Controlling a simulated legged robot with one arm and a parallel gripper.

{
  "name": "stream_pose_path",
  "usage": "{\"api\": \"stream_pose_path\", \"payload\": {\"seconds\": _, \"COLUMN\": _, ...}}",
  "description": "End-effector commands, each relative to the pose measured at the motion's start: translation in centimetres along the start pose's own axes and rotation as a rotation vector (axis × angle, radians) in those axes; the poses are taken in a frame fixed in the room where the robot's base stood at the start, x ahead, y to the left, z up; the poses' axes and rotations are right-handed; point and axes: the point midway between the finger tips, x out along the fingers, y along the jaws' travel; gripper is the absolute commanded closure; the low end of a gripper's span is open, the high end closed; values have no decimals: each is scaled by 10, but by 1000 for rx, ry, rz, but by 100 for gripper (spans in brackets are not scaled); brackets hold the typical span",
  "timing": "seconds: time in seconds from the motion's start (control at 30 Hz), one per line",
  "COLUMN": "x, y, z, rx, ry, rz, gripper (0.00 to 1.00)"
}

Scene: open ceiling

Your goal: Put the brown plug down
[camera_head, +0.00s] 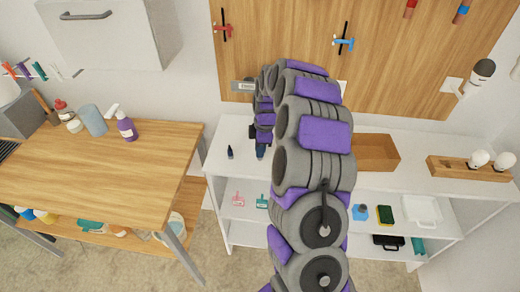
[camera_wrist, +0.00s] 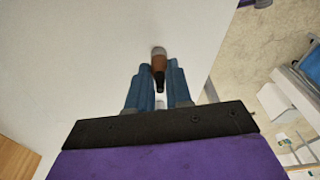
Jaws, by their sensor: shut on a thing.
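The brown plug (camera_wrist: 159,64) shows in the wrist view, with a grey end and a black end. My gripper (camera_wrist: 159,72) is shut on it, with one blue finger on each side. Behind the plug is a plain white surface (camera_wrist: 80,60). I cannot tell whether the plug touches this surface. In the head view my gripper (camera_head: 261,148) points down over the left part of the white shelf unit's top (camera_head: 220,175). The plug is not visible there, and my arm hides much of the middle of the shelf.
A small dark blue item (camera_head: 230,152) stands left of my gripper. A wooden box (camera_head: 376,152) and a wooden holder with bulbs (camera_head: 465,170) are to the right. A wooden table (camera_head: 90,180) with bottles stands at left.

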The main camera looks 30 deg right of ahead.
Motion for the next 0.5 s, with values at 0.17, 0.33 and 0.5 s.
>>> {"api": "stream_pose_path", "payload": {"seconds": 0.17, "x": -1, "y": 1, "z": 1, "rx": 0, "ry": 1, "rz": 2, "gripper": 100}}
{"api": "stream_pose_path", "payload": {"seconds": 0.33, "x": 0, "y": 1, "z": 1, "rx": 0, "ry": 1, "rz": 2, "gripper": 76}}
{"api": "stream_pose_path", "payload": {"seconds": 0.5, "x": 0, "y": 1, "z": 1, "rx": 0, "ry": 1, "rz": 2, "gripper": 59}}
